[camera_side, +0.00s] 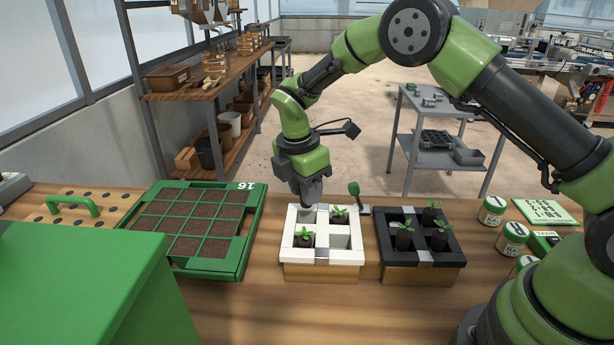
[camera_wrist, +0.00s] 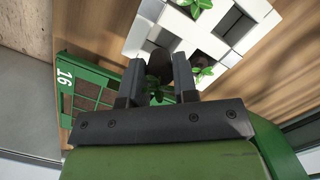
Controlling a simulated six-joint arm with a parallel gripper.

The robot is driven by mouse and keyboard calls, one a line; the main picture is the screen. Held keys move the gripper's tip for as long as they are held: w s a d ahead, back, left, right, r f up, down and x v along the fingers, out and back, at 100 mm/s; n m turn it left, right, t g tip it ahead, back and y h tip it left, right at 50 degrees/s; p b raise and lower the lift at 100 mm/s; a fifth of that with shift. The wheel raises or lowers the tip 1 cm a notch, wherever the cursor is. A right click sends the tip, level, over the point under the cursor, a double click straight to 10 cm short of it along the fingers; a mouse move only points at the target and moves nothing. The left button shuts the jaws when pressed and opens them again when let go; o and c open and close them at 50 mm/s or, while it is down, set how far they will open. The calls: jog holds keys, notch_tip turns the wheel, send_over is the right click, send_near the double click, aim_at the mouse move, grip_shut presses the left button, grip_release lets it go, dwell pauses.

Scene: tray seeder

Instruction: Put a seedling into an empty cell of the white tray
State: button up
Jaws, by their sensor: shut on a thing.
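The white tray (camera_side: 325,252) stands on a wooden block on the bench. It holds a seedling (camera_side: 339,215) at the back right and another (camera_side: 303,238) at the front left. Its front right cell (camera_side: 340,241) is empty. My gripper (camera_side: 308,203) points down over the back left cell. In the wrist view, my gripper (camera_wrist: 155,85) is shut on a seedling (camera_wrist: 157,90), whose green leaves show between the fingers. The white tray (camera_wrist: 215,42) lies beyond it there. The side view hides the held seedling; I cannot tell how deep its plug sits.
A black tray (camera_side: 425,256) with three seedlings stands close right. A large green soil tray (camera_side: 245,262) lies left. Jars (camera_side: 512,238) stand at right, a green box (camera_side: 95,285) at front left.

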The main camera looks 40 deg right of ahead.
jog(key=shift+f, duration=2.05)
jog(key=o, duration=1)
jog(key=r, duration=0.3)
jog(key=a+r, duration=0.1)
jog(key=r, duration=0.6)
jog(key=shift+a, duration=0.2)
